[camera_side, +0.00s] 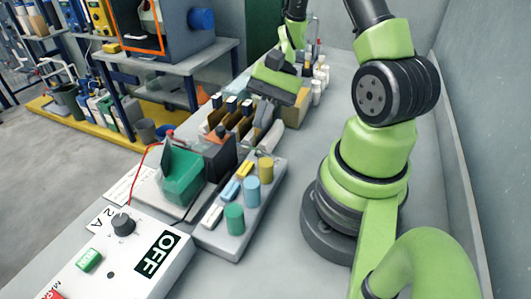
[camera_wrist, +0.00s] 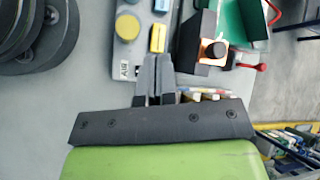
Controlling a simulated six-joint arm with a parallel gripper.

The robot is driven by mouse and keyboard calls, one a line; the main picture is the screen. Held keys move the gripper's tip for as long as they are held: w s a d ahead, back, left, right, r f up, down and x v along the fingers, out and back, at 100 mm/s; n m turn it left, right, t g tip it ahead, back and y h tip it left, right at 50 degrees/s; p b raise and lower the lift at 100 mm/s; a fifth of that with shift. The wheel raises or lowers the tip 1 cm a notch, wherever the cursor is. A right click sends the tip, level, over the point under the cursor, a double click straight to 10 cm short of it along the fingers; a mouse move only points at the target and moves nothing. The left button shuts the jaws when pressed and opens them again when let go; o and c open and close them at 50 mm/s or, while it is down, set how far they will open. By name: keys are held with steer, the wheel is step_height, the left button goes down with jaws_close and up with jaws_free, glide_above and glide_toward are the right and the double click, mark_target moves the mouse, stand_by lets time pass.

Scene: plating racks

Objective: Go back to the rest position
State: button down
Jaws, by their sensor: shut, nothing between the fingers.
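My gripper (camera_wrist: 154,62) shows in the wrist view with its two dark fingers together and nothing visible between them. Beyond the fingertips lies a yellow block (camera_wrist: 158,38) on a grey tray; I cannot tell the height gap. The grey tray (camera_side: 228,246) carries green, blue and yellow cylinders and several small blocks.
A green tank (camera_side: 180,177) with a red wire stands beside the tray. Racks with dark-topped plates (camera_side: 230,115) stand behind it. A control box marked OFF (camera_side: 125,262) is at the front left. Small white bottles (camera_side: 318,85) stand at the back. Bench around my base is clear.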

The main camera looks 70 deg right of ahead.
steer(key=shift+r, duration=0.1)
steer(key=s+a+r+n+t+h, duration=0.3)
steer(key=a+r+n, duration=0.1)
steer(key=r, duration=0.5)
steer(key=s+a+r+n+t+h, duration=0.3)
steer(key=a+r+n, duration=0.2)
steer(key=r, duration=0.5)
steer(key=shift+a+r+n+h, duration=0.2)
steer(key=shift+n+h, duration=0.1)
